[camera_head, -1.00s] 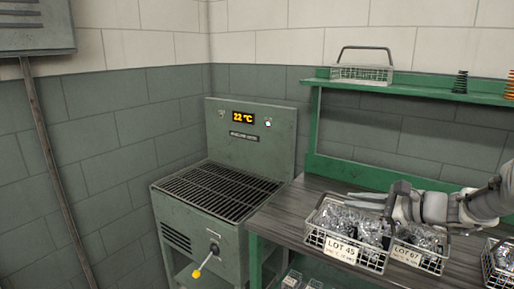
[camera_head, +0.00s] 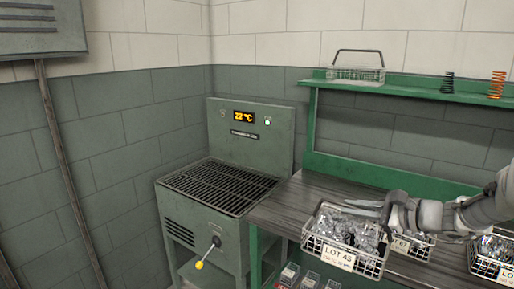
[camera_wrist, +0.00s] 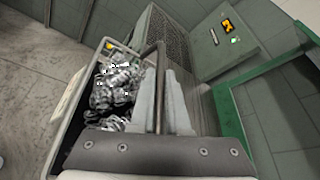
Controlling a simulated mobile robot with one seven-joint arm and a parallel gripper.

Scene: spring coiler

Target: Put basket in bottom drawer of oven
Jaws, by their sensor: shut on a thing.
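The wire basket labelled LOT 45 (camera_head: 312,244), filled with shiny metal pieces, is at the bench's front edge. My gripper (camera_head: 385,217) is at its right side; in the wrist view my gripper (camera_wrist: 163,100) is shut on the dark handle bar of this basket (camera_wrist: 76,122). The basket looks tilted; whether it still touches the bench is unclear. The oven (camera_head: 230,210) is a grey-green cabinet left of the bench, with a top grate, a 22 °C display and a yellow-knobbed lever. No open drawer is visible; its lowest part is cut off.
The LOT 67 basket (camera_head: 400,244) stands partly hidden behind the held one. Another filled basket (camera_head: 492,262) is at right. An empty basket (camera_head: 356,74) and two springs stand on the green shelf (camera_head: 415,93). The bench (camera_head: 290,205) is bare beside the oven.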

